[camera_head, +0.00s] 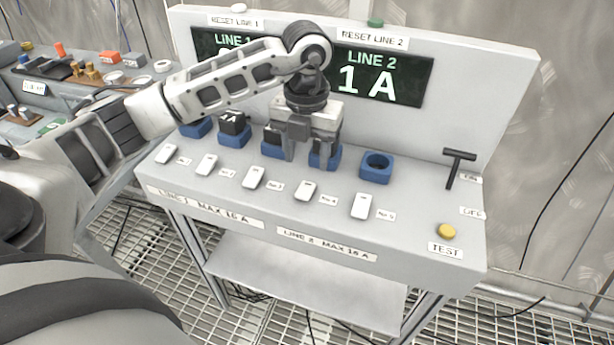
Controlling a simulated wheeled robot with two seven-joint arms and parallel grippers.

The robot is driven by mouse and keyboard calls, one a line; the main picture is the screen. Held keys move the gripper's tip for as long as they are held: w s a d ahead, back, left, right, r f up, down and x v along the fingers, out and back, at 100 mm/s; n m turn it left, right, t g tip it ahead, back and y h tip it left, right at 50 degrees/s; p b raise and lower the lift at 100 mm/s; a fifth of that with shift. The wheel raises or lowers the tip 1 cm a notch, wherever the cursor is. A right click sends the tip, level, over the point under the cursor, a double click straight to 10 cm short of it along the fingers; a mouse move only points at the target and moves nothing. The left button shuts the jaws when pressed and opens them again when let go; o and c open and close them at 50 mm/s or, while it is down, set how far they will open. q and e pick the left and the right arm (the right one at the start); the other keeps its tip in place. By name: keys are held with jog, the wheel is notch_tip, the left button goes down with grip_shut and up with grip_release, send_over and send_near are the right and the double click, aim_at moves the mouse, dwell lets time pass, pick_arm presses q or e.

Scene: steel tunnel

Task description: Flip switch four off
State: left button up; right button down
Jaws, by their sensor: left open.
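Switch four (306,191) is a white rocker on the sloped grey panel (420,221), beside a small label reading No 4. Whether it is on or off is too small to tell. My left gripper (306,158) points down, open, above and behind switches three (254,177) and four, in front of the blue sockets. Its fingers partly hide the third socket (273,142) and fourth socket (325,154). It appears apart from switch four. The LINE 2 display (380,78) reads 1 A; my arm hides most of the LINE 1 display (220,45). My right gripper is out of view.
Switch five (361,205) stands right of switch four, with an empty blue socket (376,167) behind it. A black T-handle (456,166) and yellow TEST button (446,231) are at right. A cluttered bench (30,120) stands at left. The panel's front strip is clear.

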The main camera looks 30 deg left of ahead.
aim_at(307, 187)
pick_arm(q)
notch_tip(307, 187, down, 6)
jog(key=shift+r, duration=0.1)
jog(key=shift+f, duration=0.6)
